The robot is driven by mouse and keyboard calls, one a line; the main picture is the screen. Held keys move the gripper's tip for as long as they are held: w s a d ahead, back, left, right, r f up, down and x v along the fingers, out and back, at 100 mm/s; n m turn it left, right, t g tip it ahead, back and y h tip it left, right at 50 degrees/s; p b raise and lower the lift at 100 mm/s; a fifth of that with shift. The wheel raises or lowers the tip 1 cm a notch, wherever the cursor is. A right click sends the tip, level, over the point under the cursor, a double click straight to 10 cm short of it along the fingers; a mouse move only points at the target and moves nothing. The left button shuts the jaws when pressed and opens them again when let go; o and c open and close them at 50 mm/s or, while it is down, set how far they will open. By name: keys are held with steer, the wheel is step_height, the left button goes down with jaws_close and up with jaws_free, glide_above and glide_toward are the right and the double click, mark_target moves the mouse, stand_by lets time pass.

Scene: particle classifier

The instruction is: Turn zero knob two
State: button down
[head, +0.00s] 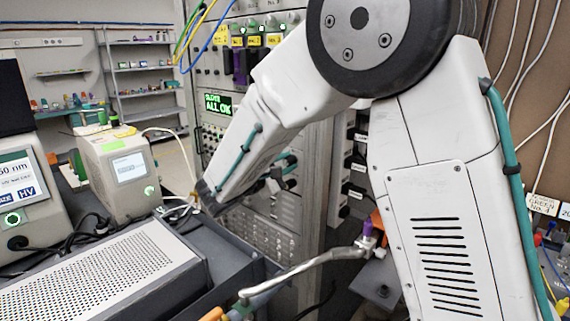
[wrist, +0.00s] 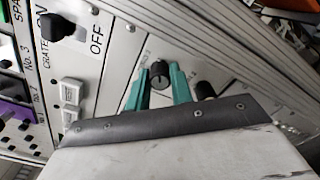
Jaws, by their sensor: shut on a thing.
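A small round black knob (wrist: 160,78) sits on a light metal panel strip in the wrist view. The two teal fingers of my gripper (wrist: 160,70) stand on either side of it and are shut on it. A second dark knob (wrist: 205,90) is just right of the right finger, partly hidden by my gripper. Lettering beside the knobs is too small to read. In the head view my gripper (head: 287,165) is at the front of the rack (head: 265,200), mostly behind my arm, and the held knob cannot be made out there.
A black switch (wrist: 68,27) marked OFF and two pale buttons (wrist: 72,93) lie left of the knob. In the head view a perforated grey case (head: 110,280) and a boxy instrument (head: 118,170) stand at left. A metal lever (head: 310,265) crosses low in front.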

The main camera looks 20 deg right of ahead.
stand_by(0.4)
steer(key=c, duration=1.5)
jaws_free()
steer(key=v, duration=0.8)
